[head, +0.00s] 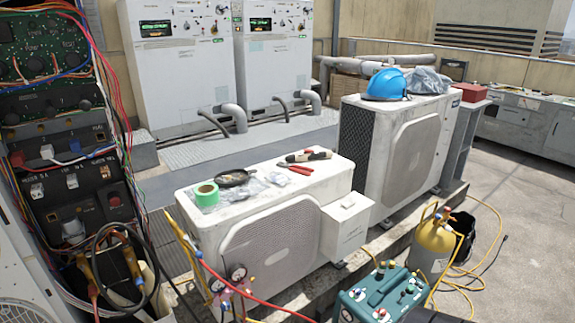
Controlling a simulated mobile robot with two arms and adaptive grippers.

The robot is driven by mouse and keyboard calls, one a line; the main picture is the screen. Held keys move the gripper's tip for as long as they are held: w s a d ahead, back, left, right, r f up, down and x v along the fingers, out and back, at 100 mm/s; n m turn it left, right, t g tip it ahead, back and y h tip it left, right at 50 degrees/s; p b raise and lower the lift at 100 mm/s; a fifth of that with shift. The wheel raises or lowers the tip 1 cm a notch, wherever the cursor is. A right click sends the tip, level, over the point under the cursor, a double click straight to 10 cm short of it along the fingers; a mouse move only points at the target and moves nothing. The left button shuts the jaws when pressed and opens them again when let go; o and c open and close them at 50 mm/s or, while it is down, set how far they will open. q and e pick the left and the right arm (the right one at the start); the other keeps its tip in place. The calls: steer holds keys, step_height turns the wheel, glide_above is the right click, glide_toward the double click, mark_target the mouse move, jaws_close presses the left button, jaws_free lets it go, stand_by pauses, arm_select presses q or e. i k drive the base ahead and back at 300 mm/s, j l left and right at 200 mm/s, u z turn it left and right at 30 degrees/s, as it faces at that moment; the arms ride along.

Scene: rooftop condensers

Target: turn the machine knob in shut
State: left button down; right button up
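A teal portable machine (362,300) with a carry handle stands at the bottom of the head view, right of centre, partly cut off by the lower edge. Small coloured knobs or fittings (381,312) show on its front and top. They are too small to tell which one is marked in, or how any of them is turned. Neither of my grippers shows in the head view.
A white condenser (265,245) with tape and tools on top stands behind the teal machine. A yellow cylinder (433,240) with yellow hoses stands right of it. Red and yellow hoses run from gauges (237,271) at left. Open floor (530,200) lies at right.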

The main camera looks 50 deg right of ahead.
mark_target(358, 292)
steer(key=z, duration=2.2)
